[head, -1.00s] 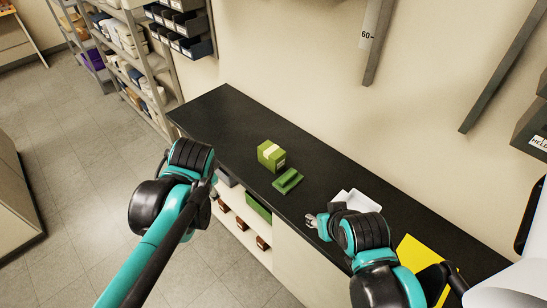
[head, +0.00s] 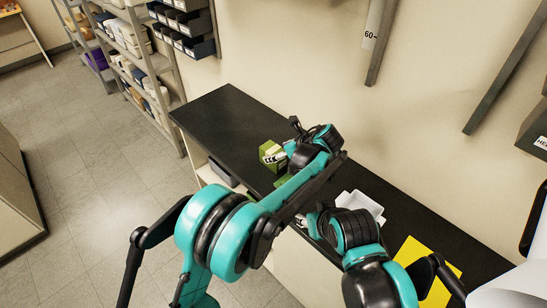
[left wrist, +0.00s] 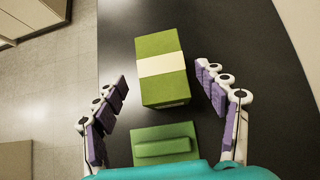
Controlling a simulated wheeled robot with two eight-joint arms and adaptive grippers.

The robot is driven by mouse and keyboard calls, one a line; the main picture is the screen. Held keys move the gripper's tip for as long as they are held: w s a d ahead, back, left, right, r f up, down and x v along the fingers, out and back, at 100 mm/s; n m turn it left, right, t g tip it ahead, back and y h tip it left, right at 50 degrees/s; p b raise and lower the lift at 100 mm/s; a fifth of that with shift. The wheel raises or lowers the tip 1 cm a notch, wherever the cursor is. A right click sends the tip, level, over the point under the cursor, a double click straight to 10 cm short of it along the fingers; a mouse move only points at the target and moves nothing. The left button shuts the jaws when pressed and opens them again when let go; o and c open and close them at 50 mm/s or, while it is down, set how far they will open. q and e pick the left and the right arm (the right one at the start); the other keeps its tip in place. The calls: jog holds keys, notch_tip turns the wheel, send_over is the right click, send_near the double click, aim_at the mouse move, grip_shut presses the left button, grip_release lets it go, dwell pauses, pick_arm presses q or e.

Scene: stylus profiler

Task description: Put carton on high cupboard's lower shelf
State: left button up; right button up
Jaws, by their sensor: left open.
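The carton (left wrist: 162,102) is a green box with a cream band, standing on the black counter. In the head view the carton (head: 267,150) is partly hidden behind my left gripper. My left gripper (head: 275,158) is open over the counter at the carton. In the left wrist view its purple-padded fingers are spread left and right of the carton, with gaps showing on both sides. My right gripper (head: 308,222) is low by the counter's front edge, mostly hidden by its own wrist. I cannot identify the high cupboard in these views.
A green block with a raised bar (left wrist: 165,145) lies close to the carton. The black counter (head: 222,112) is clear on its left part. A white tray (head: 368,203) and a yellow sheet (head: 432,262) lie to the right. Shelving (head: 135,60) stands at the far left.

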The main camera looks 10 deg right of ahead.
pick_arm(q)
jog(key=b+x, duration=0.1)
jog(key=x, duration=0.2)
jog(key=b+x, duration=0.1)
jog(key=x, duration=0.3)
jog(key=shift+w+b, duration=0.3)
jog(key=shift+w, duration=0.05)
jog(key=shift+r, duration=0.15)
jog(key=c, duration=1.4)
